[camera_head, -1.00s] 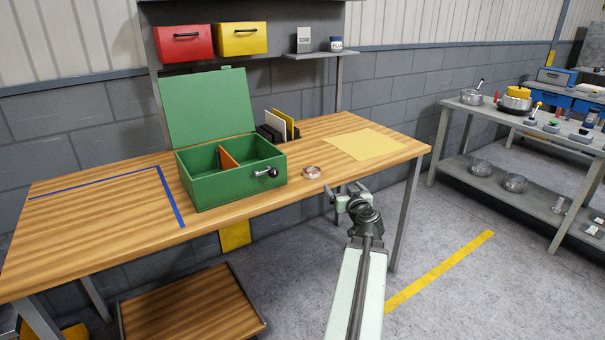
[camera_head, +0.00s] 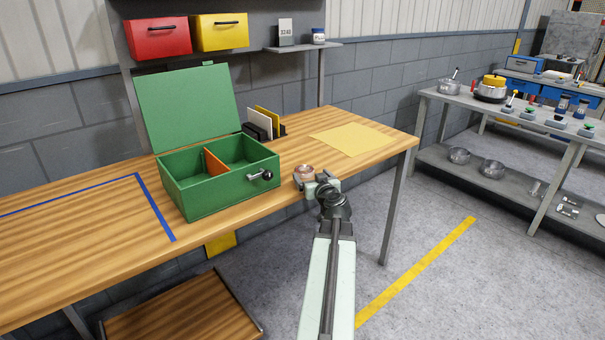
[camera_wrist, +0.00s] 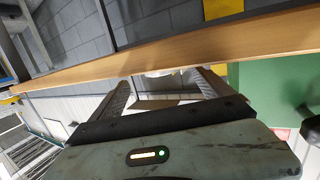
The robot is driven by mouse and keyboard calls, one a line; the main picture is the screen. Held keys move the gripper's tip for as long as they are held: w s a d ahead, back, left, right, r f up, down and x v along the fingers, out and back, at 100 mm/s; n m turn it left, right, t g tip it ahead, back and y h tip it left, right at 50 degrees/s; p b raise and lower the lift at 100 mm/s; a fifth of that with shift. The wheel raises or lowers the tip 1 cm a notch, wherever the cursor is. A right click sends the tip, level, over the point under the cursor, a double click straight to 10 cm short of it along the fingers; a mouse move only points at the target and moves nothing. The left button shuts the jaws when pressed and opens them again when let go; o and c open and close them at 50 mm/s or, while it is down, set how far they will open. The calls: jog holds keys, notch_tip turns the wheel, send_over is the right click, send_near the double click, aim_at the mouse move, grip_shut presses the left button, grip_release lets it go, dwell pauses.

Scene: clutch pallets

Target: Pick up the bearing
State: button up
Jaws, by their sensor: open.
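The bearing (camera_head: 304,171), a small copper-coloured ring, is at the front edge of the wooden workbench, right of the green box. My gripper (camera_head: 316,183) is open at that edge, close in front of the bearing, and partly covers its lower side. In the wrist view the jaws (camera_wrist: 162,80) are spread and point at the bench edge. A thin bright sliver of the bearing (camera_wrist: 160,73) shows between the fingertips. I cannot tell whether the jaws touch it.
The open green box (camera_head: 215,200) with an orange divider stands just left, its latch knob (camera_head: 264,175) facing my gripper. A yellow sheet (camera_head: 350,138) lies behind on the workbench (camera_head: 90,235). A grey shelf table (camera_head: 520,115) with pots stands at the right.

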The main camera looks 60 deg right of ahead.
aim_at(303, 167)
jog(key=x, duration=0.5)
jog(key=shift+w+a+b, duration=0.2)
jog(key=shift+w+b, duration=0.1)
jog(key=shift+b, duration=0.1)
jog(key=c, duration=1.8)
jog(key=shift+r, duration=0.15)
notch_tip(303, 167, up, 18)
jog(key=p, duration=1.8)
jog(key=shift+r+p, duration=0.2)
jog(key=shift+p, duration=0.15)
